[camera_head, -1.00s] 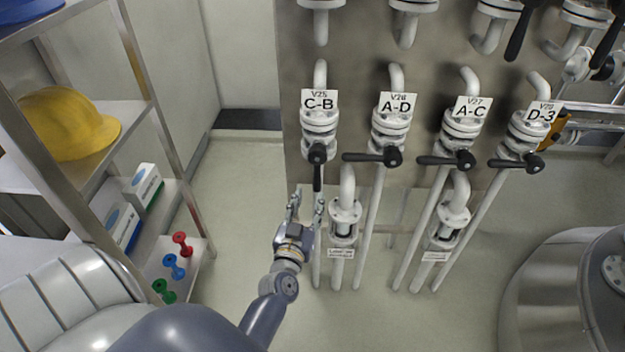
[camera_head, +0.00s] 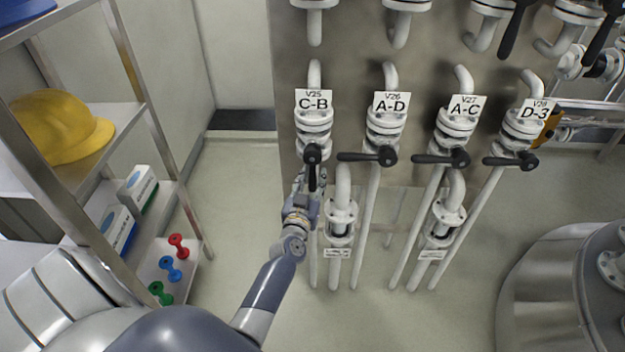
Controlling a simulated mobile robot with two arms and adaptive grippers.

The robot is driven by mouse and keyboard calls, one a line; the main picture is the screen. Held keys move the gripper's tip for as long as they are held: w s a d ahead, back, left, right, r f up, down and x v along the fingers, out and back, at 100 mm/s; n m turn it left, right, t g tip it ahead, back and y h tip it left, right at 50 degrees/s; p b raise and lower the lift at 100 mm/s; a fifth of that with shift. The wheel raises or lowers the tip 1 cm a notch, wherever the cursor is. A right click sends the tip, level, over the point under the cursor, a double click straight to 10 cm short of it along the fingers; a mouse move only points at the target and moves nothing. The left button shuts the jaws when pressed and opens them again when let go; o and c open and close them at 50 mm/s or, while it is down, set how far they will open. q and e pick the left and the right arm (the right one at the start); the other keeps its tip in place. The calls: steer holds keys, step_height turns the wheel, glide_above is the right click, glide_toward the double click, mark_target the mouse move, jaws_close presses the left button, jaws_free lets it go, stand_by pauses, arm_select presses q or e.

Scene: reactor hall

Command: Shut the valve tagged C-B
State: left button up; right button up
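The valve tagged C-B (camera_head: 313,118) is the leftmost of the tagged row on the panel. Its black lever (camera_head: 312,166) points straight down, in line with the pipe. My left gripper (camera_head: 309,184) points up at the lower end of this lever, with its fingertips close to or around it. The fingers partly overlap the lever and pipe, so I cannot tell whether they are open or touch it. My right gripper is not in view.
Valves A-D (camera_head: 385,120), A-C (camera_head: 455,125) and D-3 (camera_head: 522,125) stand to the right, their levers lying sideways to the left. A shelf (camera_head: 135,110) with a yellow helmet (camera_head: 58,127) stands at left. A large metal vessel (camera_head: 560,285) is at lower right.

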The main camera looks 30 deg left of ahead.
arm_select(q)
jaws_close()
